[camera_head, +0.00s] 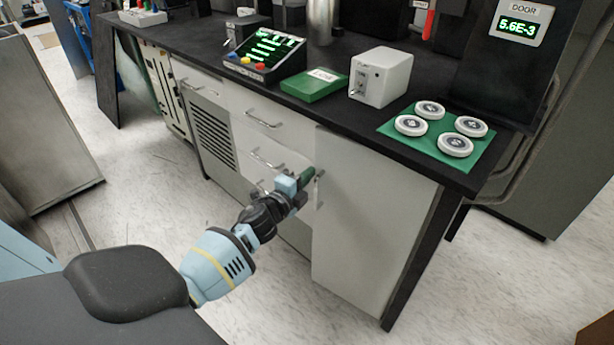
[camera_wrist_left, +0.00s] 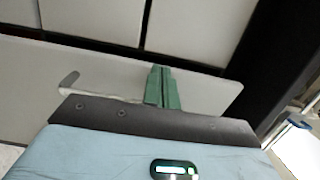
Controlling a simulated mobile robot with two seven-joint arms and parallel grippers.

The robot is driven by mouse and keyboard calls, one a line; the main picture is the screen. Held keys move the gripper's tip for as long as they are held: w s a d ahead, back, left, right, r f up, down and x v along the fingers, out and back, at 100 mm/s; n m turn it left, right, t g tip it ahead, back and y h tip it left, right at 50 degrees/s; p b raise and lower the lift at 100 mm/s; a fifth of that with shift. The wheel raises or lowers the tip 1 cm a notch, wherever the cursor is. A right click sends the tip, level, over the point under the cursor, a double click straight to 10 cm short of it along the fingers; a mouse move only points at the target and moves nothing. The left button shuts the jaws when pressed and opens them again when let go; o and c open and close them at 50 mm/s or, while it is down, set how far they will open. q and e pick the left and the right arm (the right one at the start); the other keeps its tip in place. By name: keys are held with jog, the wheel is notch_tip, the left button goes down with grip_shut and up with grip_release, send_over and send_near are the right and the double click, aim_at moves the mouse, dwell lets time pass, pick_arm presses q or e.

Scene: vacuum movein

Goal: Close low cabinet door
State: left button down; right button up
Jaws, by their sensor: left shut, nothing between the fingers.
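The door appears to stand slightly ajar, but the gap is hard to judge. A pale panel, apparently this door, fills the middle of the left wrist view (camera_wrist_left: 205,92). In the left wrist view the fingers (camera_wrist_left: 162,88) overlap the panel; contact cannot be told. My right gripper is not in view.
Drawers with bar handles (camera_head: 262,119) and a vented panel (camera_head: 212,139) are left of the door. The black counter (camera_head: 330,110) overhangs it, carrying a green mat (camera_head: 460,155) with white discs and a white box (camera_head: 380,77). The floor before the door is clear.

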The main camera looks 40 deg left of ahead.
pick_arm(q)
jog(key=shift+w, duration=0.1)
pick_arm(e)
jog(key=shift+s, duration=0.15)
pick_arm(q)
jog(key=w+h, duration=0.1)
jog(key=w+m+h, duration=0.1)
jog(key=shift+w+a+b, duration=0.2)
jog(key=shift+w+b, duration=0.1)
jog(key=shift+b, duration=0.05)
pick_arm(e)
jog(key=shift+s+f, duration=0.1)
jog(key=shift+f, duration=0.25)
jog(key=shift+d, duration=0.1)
